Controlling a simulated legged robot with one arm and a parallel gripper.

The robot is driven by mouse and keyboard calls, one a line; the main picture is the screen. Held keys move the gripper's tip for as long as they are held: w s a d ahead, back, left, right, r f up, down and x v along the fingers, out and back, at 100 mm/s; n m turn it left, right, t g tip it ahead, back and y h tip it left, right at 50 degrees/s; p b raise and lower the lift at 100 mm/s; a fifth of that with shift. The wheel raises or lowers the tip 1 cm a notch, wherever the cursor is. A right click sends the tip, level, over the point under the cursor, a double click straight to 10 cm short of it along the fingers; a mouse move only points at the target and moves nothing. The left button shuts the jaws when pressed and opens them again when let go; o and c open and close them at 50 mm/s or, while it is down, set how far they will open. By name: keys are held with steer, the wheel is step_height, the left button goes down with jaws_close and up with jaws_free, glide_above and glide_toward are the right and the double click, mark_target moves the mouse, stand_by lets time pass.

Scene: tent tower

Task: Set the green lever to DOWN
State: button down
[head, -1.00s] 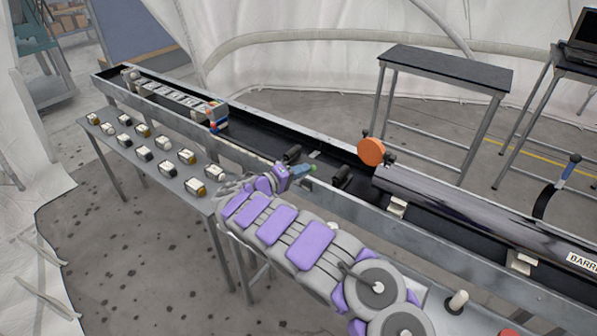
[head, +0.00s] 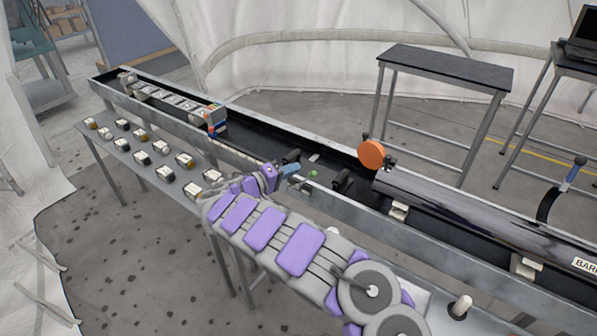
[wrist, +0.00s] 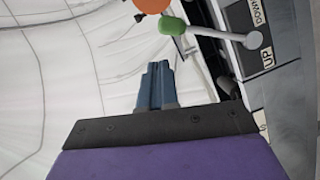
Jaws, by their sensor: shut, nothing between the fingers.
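The green lever has a green knob (wrist: 173,26) on a grey shaft that runs right to a round pivot on a panel. The panel carries a DOWN label (wrist: 258,12) and an UP label (wrist: 267,58), with the pivot between them. I cannot tell which setting the lever is at. My gripper (wrist: 158,68) has its blue fingers shut and empty, pointing toward the knob with a gap between. In the head view, my gripper (head: 292,169) is just left of the small green knob (head: 312,174), at the long trough's near wall.
The long metal trough (head: 245,158) runs across the view. An orange disc (head: 371,154) stands on it, right of the lever. Small blocks lie on a side table (head: 128,162) at left. A dark-topped table (head: 445,70) stands behind.

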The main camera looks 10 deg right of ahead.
steer(key=shift+r+p+v, duration=0.3)
steer(key=shift+p+v, duration=0.7)
steer(key=shift+v, duration=4.45)
steer(key=s+d+r+m+g+h, duration=0.1)
steer(key=s+d+r+g, duration=0.2)
steer(key=d+r, duration=0.4)
steer(key=s+d+r+m+g, duration=0.1)
steer(key=s+d+r+g, duration=0.25)
steer(key=d, duration=0.65)
steer(key=s+d+r+m+g+y, duration=0.1)
steer(key=s+d+r+g+y, duration=0.15)
steer(key=s+d, duration=0.35)
steer(key=s+d+r+m+g+y, duration=0.1)
steer(key=s+d+r+m, duration=0.2)
steer(key=s, duration=0.5)
steer(key=s+f+n+g+y, duration=0.1)
steer(key=s+y, duration=0.4)
steer(key=s, duration=1)
steer(key=s+a+f+n+y, duration=0.1)
steer(key=s+a+f+y, duration=0.1)
steer(key=s+a, duration=0.2)
steer(key=s+a+f+n+t+y, duration=0.1)
steer(key=s+a+f+y, duration=0.1)
steer(key=s+a, duration=0.3)
steer(key=s+a+f+y, duration=0.2)
steer(key=s+a+y, duration=0.1)
steer(key=s+a, duration=0.2)
steer(key=shift+s+n+y, duration=0.35)
steer(key=shift+s+n, duration=0.05)
steer(key=shift+s, duration=0.3)
